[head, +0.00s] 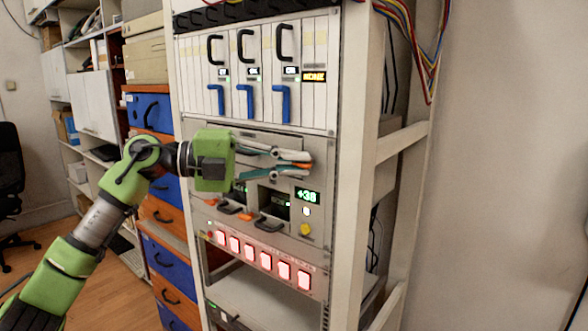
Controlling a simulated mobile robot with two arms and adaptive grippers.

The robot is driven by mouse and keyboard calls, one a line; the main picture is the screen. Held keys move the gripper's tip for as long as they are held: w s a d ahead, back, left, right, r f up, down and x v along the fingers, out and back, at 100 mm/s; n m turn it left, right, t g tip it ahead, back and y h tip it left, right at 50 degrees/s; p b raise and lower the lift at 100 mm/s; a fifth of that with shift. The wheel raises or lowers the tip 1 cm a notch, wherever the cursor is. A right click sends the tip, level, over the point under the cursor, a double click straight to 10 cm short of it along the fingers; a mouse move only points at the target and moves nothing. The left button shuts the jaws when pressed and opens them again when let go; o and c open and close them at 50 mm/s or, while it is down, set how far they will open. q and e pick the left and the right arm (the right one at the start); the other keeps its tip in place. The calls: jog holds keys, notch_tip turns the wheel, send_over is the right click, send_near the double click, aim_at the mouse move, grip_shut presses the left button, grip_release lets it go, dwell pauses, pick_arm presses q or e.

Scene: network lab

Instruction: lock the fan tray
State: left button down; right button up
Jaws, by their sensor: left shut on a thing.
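The rack (350,200) stands in the middle of the head view. A grey front panel (275,141), which I take to be the fan tray, sits below the card row. My left gripper (299,160) reaches across this panel from the left. Its fingers are shut on a small part near the panel's right side; the fingers hide most of that part, and I cannot tell its lock position. A green "+38" display (307,195) and a yellow knob (305,230) are below and right of the fingertips. My right gripper is out of view.
Above are cards with black handles (283,43) and blue levers (281,104). Below are modules with black handles (268,225) and a row of lit red buttons (266,262). Drawers (150,112) stand left of the rack. Cables (425,50) hang at upper right.

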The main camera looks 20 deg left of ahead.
pick_arm(q)
jog(key=shift+n+h, duration=0.4)
dwell(0.3)
jog(key=c, duration=2.2)
grip_release()
jog(key=shift+o, duration=0.2)
jog(key=shift+a, duration=0.1)
jog(key=v, duration=1.2)
jog(key=shift+f, duration=0.2)
